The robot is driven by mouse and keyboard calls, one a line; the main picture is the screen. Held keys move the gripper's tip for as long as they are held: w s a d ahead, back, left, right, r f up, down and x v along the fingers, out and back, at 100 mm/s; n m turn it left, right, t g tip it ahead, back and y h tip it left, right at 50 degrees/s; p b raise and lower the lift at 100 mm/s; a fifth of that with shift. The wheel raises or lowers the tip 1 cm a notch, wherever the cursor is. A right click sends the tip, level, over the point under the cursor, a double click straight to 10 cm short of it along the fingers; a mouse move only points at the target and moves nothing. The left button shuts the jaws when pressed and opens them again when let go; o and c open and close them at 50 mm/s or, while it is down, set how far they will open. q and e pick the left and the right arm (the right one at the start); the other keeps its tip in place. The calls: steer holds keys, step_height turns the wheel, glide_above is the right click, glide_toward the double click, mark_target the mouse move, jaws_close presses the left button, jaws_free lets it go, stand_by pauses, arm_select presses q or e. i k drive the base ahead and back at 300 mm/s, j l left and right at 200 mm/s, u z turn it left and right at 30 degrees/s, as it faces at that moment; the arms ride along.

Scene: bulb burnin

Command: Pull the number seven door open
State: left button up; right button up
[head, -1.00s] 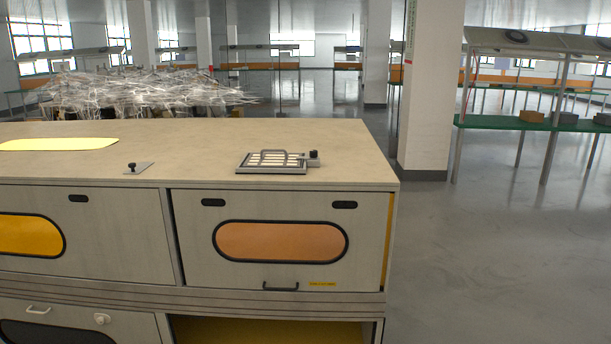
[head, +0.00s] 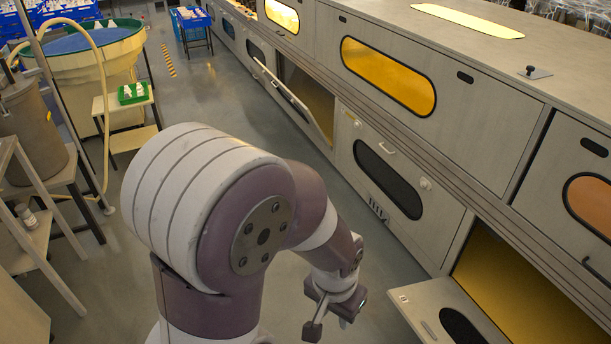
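No number seven is legible on any door in the head view. A lower-row door with a dark oval window (head: 387,180) is closed, with a light handle, a round knob and small dark marks low on its left. To its left, another lower door (head: 293,103) hangs partly open. At the bottom right, a lower door (head: 428,297) is folded down, showing a yellow interior (head: 515,290). My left gripper (head: 329,326) is low in front of the cabinets, empty, apart from the doors; its fingers look spread. My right gripper is not in view.
The upper row has a closed door with a yellow window (head: 388,75) and one with an orange window (head: 592,205). A bowl-shaped machine (head: 85,65), a green bin (head: 133,93) and a grey frame (head: 35,245) stand left. The aisle floor between is clear.

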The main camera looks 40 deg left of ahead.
mark_target(432, 216)
steer(key=u, duration=0.65)
steer(key=i+j, duration=0.15)
steer(key=i, duration=0.35)
steer(key=i+j+z, duration=0.15)
steer(key=i, duration=0.35)
steer(key=i+j, duration=0.15)
steer(key=i, duration=0.35)
steer(key=i+j+z, duration=0.1)
steer(key=i, duration=0.4)
steer(key=i+j, duration=0.3)
steer(key=i, duration=0.2)
steer(key=i+j+z, duration=0.15)
steer(key=i, duration=0.3)
steer(key=i+j, duration=0.4)
steer(key=i+l+z, duration=0.05)
steer(key=i, duration=0.05)
